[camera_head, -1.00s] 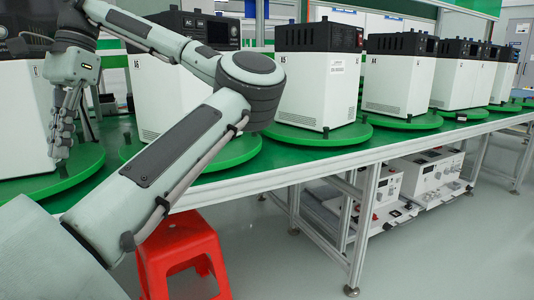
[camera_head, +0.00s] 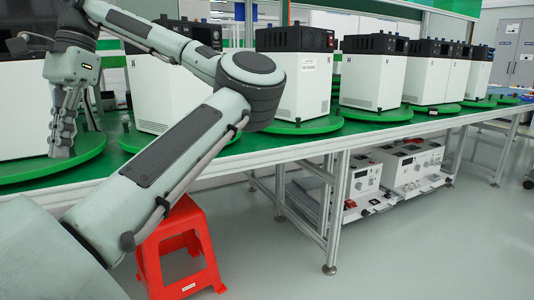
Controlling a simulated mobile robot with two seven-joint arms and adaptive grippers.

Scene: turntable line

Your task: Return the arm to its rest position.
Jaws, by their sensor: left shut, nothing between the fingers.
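My left arm comes in from the lower left, bends at an elbow in the middle, and folds back to the upper left. My left gripper (camera_head: 68,128) points down at the far left, shut and empty. It hangs in front of a white box-shaped unit (camera_head: 22,115) and over the near part of a green turntable (camera_head: 88,160); I cannot tell whether it touches either. My right gripper is not in view.
White units with black tops (camera_head: 297,80) stand on green turntables (camera_head: 310,127) along a table (camera_head: 260,154). A red stool (camera_head: 178,250) stands below my arm. Instruments (camera_head: 368,180) sit on the lower shelf. The floor (camera_head: 430,250) at right is clear.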

